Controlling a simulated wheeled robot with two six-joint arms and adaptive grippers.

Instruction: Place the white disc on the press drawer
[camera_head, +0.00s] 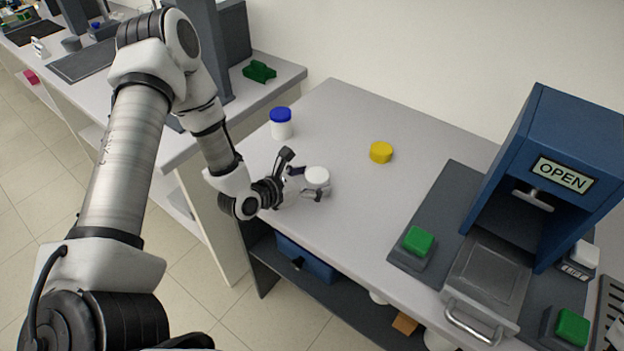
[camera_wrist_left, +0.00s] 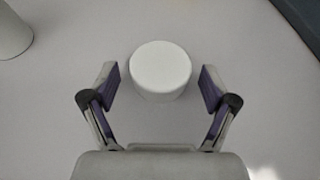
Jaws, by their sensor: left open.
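The white disc (camera_head: 317,177) stands on the light grey table near its left edge. My left gripper (camera_head: 306,179) is open beside it, fingers pointing toward it. In the left wrist view the disc (camera_wrist_left: 160,68) sits centred ahead of and partly between the two purple-padded fingers of the gripper (camera_wrist_left: 160,88), with a gap on each side. The press (camera_head: 574,140) is a blue housing with an OPEN sign at the right. Its drawer (camera_head: 487,275) is a grey plate with a metal handle, pulled out in front and empty. My right gripper is not seen.
A white jar with a blue lid (camera_head: 281,123) stands behind my left gripper. A yellow disc (camera_head: 381,152) lies farther right. Green buttons (camera_head: 418,241) (camera_head: 572,327) flank the drawer. The table between the white disc and the press base is clear.

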